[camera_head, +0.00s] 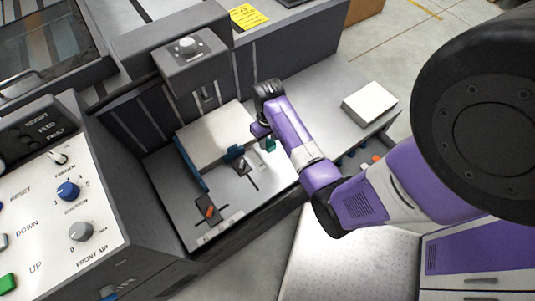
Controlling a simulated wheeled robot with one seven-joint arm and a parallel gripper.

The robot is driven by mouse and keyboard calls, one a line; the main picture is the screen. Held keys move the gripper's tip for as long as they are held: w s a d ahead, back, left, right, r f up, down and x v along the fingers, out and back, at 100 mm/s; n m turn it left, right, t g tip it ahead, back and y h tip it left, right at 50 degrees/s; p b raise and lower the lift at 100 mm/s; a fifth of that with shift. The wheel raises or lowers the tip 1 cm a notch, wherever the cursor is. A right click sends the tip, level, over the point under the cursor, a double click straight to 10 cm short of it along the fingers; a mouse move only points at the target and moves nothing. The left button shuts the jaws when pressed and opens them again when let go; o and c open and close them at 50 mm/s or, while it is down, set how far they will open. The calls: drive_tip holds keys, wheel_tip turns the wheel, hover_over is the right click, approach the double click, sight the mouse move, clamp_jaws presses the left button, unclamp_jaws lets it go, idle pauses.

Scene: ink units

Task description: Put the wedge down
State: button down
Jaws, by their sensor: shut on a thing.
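My gripper (264,137) hangs at the end of my purple and white arm, over the grey feed table just right of the paper stack (215,135). It is shut on a small teal-green piece (270,146), which looks like the wedge. The piece is tiny in this view, and my wrist partly hides it. I cannot tell whether its underside touches the table.
A blue side guide (190,162) runs along the stack's left edge, and a dark blue block (234,152) is at its front. A white paper block (369,103) lies at the table's right end. Bare table (310,97) lies between. A control panel (60,215) stands at left.

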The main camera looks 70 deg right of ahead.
sight(268, 159)
wheel_tip(268, 159, down, 10)
drive_tip(key=shift+r+b, duration=0.1)
drive_tip(key=shift+b, duration=0.65)
drive_tip(key=c, duration=1)
unclamp_jaws()
